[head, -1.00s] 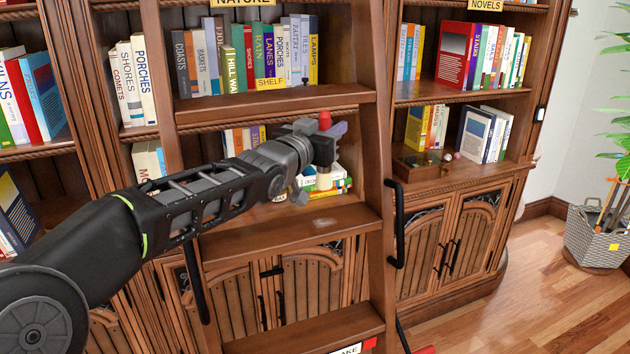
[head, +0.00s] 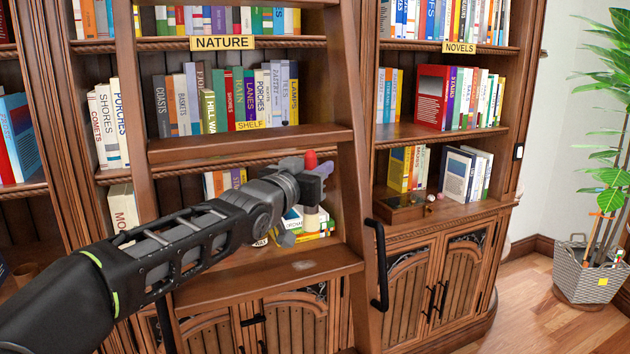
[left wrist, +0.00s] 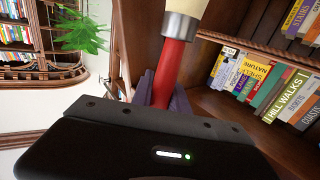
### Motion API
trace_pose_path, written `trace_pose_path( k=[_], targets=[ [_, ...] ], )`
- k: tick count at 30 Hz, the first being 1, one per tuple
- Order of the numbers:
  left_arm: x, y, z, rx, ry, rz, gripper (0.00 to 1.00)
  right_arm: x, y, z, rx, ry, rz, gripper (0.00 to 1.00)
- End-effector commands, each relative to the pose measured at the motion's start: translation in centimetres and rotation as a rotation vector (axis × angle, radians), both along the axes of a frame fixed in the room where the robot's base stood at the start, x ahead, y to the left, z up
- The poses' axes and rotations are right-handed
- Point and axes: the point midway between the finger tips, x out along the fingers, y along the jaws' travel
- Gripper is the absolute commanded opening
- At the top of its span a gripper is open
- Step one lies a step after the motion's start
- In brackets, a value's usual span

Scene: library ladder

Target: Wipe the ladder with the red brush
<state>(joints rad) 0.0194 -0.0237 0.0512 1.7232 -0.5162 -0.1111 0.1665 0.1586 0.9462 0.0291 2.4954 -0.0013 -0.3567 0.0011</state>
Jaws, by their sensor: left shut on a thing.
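The wooden ladder stands in front of the bookcase; its right rail (head: 358,190) and a flat rung (head: 265,282) show in the head view. A pale smudge (head: 304,265) lies on that rung. My left gripper (head: 318,172) is shut on the red brush (head: 311,159), between two rungs and above the smudged one. The brush is about upright, with its red end up and its pale bristles down, apart from the rung. In the left wrist view the gripper's purple fingers (left wrist: 167,92) hold the red handle (left wrist: 175,65), with a silver ferrule beyond. My right gripper is out of view.
Bookcase shelves with books stand behind the ladder. A black handle (head: 379,265) is fixed at the right rail. A wooden tray (head: 402,210) with small items sits on the right ledge. A potted plant (head: 592,270) stands at far right, with clear floor before it.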

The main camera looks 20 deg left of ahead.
Motion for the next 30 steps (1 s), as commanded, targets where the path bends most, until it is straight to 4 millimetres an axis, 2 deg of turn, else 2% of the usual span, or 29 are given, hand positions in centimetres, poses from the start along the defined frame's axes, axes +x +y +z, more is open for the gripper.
trace_pose_path(
  k=[3, 17, 30],
  targets=[
    [-0.2, 0.0, -0.2, 0.002, -0.001, 0.003, 0.00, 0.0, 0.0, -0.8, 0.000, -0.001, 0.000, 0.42],
    [-0.2, -0.3, 0.0, 0.003, -0.001, 0.000, 0.00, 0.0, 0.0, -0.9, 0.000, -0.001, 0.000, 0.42],
    [-0.2, 0.1, -3.4, 0.004, 0.000, 0.000, 0.00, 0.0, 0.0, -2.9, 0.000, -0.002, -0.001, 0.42]
  ],
)
